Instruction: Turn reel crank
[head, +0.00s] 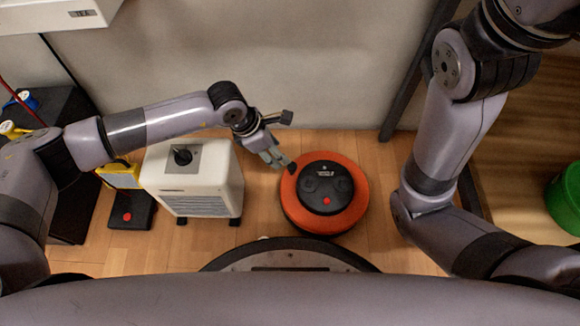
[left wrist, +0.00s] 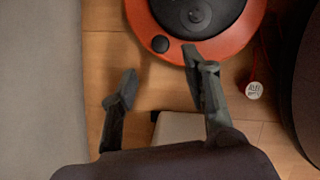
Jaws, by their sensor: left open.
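The reel (head: 348,212) is a round orange drum with a black hub (head: 318,183) and a red dot, lying flat on the floor. A small black knob (head: 292,168), which looks like the crank handle, sits on its upper left rim. My left gripper (head: 280,161) is beside that knob at the reel's left edge. In the left wrist view the reel (left wrist: 235,42) fills the top and the knob (left wrist: 160,44) shows on its rim. There my left gripper (left wrist: 160,83) is open and empty, with the knob beyond the fingertips, roughly between their lines. My right gripper is out of view.
A white boxy unit (head: 198,195) stands left of the reel, close under my left arm. A black pedal-like base (head: 128,211) with a red dot is further left. A wall runs behind. A green bin (head: 565,200) is at far right. A white tag (left wrist: 254,90) lies near the reel.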

